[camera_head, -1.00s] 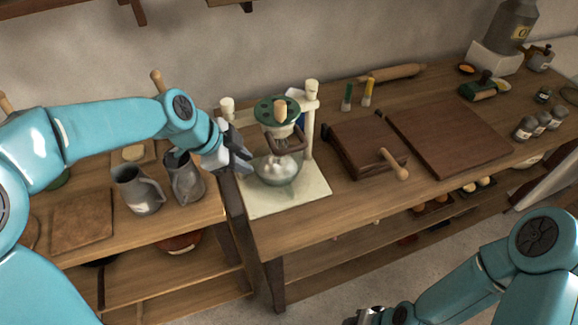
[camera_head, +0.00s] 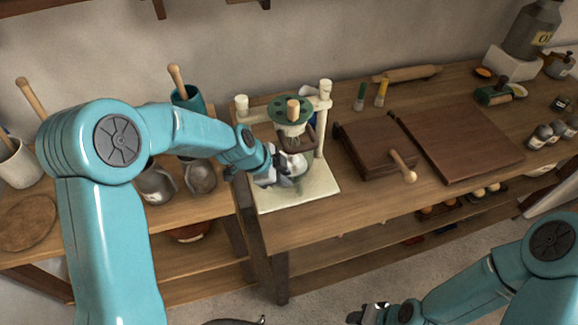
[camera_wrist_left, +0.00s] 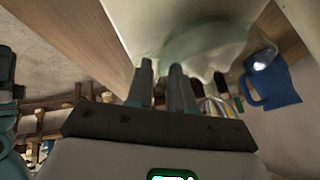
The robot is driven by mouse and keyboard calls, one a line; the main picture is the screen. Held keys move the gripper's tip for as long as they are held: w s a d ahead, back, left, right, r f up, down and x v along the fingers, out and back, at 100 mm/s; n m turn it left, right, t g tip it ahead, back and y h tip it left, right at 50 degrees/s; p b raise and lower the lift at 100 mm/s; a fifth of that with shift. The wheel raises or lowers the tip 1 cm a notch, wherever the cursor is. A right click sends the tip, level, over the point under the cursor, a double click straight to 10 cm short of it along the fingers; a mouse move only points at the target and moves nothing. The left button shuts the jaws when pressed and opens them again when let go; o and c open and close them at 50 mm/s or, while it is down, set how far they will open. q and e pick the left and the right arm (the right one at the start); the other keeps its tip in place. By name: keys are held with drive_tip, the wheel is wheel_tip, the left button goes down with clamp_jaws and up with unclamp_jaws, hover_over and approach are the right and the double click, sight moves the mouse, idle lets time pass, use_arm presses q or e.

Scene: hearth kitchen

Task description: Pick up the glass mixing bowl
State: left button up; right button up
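The glass mixing bowl (camera_head: 301,184) is see-through, with pale contents, and sits on the white base of the mixer stand (camera_head: 325,186). My left gripper (camera_head: 283,172) is at the bowl's left side and hides part of it. In the left wrist view the bowl (camera_wrist_left: 205,45) fills the upper middle. The two fingers of my left gripper (camera_wrist_left: 162,68) reach its near edge with a gap showing between them; I cannot tell whether they touch the glass. My right gripper (camera_head: 372,313) is low at the bottom edge, far from the bowl, and partly cut off.
The mixer's green-topped head (camera_head: 287,110) and posts stand over the bowl. A brown wooden box (camera_head: 372,148) and a dark board (camera_head: 460,143) lie to the right. Grey jugs (camera_head: 200,176) stand on the left counter. A blue mug (camera_wrist_left: 272,82) shows beside the bowl in the left wrist view.

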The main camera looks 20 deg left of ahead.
use_arm(q)
drive_tip(key=x, duration=0.2)
drive_tip(key=shift+w+d+f, duration=0.15)
drive_tip(key=shift+d+f, duration=0.1)
drive_tip(key=shift+f, duration=0.05)
clamp_jaws()
drive_tip(key=shift+r, duration=0.1)
